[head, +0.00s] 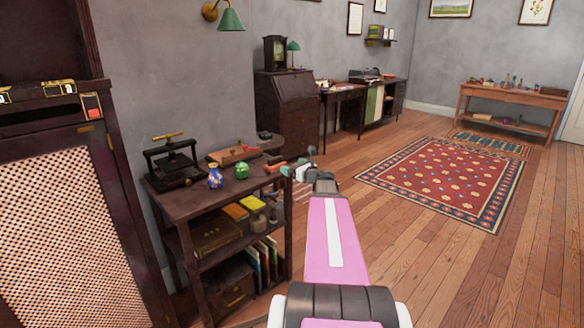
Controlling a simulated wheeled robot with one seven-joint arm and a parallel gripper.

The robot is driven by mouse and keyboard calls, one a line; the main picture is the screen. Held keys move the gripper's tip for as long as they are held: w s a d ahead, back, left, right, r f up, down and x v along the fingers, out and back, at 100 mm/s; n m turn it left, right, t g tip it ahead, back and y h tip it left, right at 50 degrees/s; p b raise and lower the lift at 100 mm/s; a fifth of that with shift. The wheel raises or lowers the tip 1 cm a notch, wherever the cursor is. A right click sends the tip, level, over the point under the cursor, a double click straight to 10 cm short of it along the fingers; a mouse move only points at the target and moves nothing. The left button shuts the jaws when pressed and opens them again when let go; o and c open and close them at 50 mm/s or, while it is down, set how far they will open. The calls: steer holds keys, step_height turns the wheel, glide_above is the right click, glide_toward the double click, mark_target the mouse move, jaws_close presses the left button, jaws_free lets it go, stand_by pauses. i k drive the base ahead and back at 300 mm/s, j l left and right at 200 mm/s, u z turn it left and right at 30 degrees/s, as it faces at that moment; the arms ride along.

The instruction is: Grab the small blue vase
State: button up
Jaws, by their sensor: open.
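The small blue vase (215,176) stands upright on the top of a dark wooden shelf unit (188,205), near its front edge. A rounded green object (242,169) with coloured patches stands just right of it.
A dark press (172,163) stands left of and behind the vase. A flat box with a red item (232,155) lies behind. The lower shelves hold books and boxes. A tall dark cabinet (62,230) rises at left. Open wooden floor (400,270) and a red rug (440,180) lie right.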

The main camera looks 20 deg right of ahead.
mark_target(214, 180)
steer(key=k+j+u, duration=0.1)
steer(key=j+u, duration=0.15)
steer(key=j, duration=0.5)
steer(key=j+u, duration=0.25)
steer(key=j, duration=0.45)
